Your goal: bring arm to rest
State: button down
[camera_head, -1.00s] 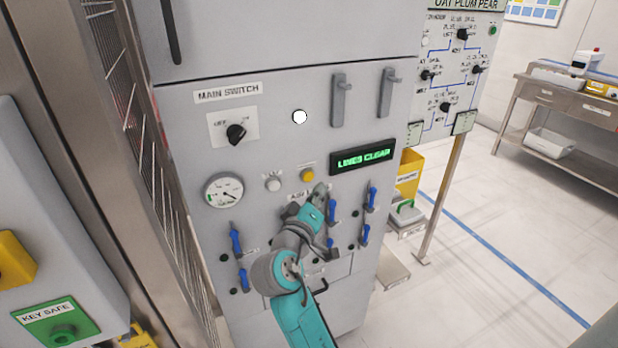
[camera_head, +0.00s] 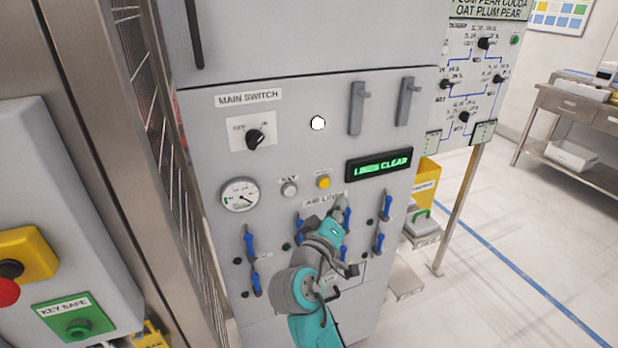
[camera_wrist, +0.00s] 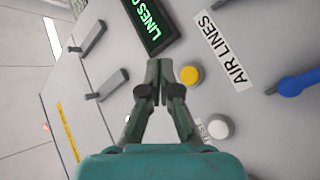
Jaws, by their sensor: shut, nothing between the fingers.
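My gripper (camera_wrist: 160,85) is shut and empty in the wrist view, its fingertips together in front of the grey cabinet face. The yellow button (camera_wrist: 189,75) and the white test button (camera_wrist: 218,127) show to the right of the fingers there, and the display (camera_wrist: 153,22) lies above them. In the head view my arm reaches up from the bottom, with the gripper end in front of the air lines panel. It partly hides the blue valve handles in the middle. The display (camera_head: 379,163) glows green and reads LINES CLEAR.
The grey cabinet (camera_head: 290,120) carries a main switch (camera_head: 255,138), a gauge (camera_head: 240,195) and several blue handles (camera_head: 250,243). A wire mesh guard (camera_head: 150,90) stands left. A key safe box (camera_head: 60,230) is near left. Open floor (camera_head: 520,260) lies right.

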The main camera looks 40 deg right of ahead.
jog(key=s+a+f+n+t+y, duration=0.3)
jog(key=s+a+f+y, duration=0.35)
jog(key=f, duration=0.45)
jog(key=s+a+f+n+t+y, duration=0.35)
jog(key=s+a+f+y, duration=0.2)
jog(key=a+f, duration=0.4)
jog(key=s+a+f+y, duration=0.2)
jog(key=s, duration=0.5)
jog(key=s+a+f+y, duration=0.1)
jog(key=s+a+f, duration=0.15)
jog(key=s, duration=0.35)
jog(key=s+a+r+m+y, duration=0.1)
jog(key=s+r+m, duration=0.3)
jog(key=s, duration=0.9)
jog(key=shift+a+r+y, duration=0.3)
jog(key=shift+a+r, duration=0.2)
jog(key=shift+r, duration=0.15)
jog(key=shift+g, duration=0.25)
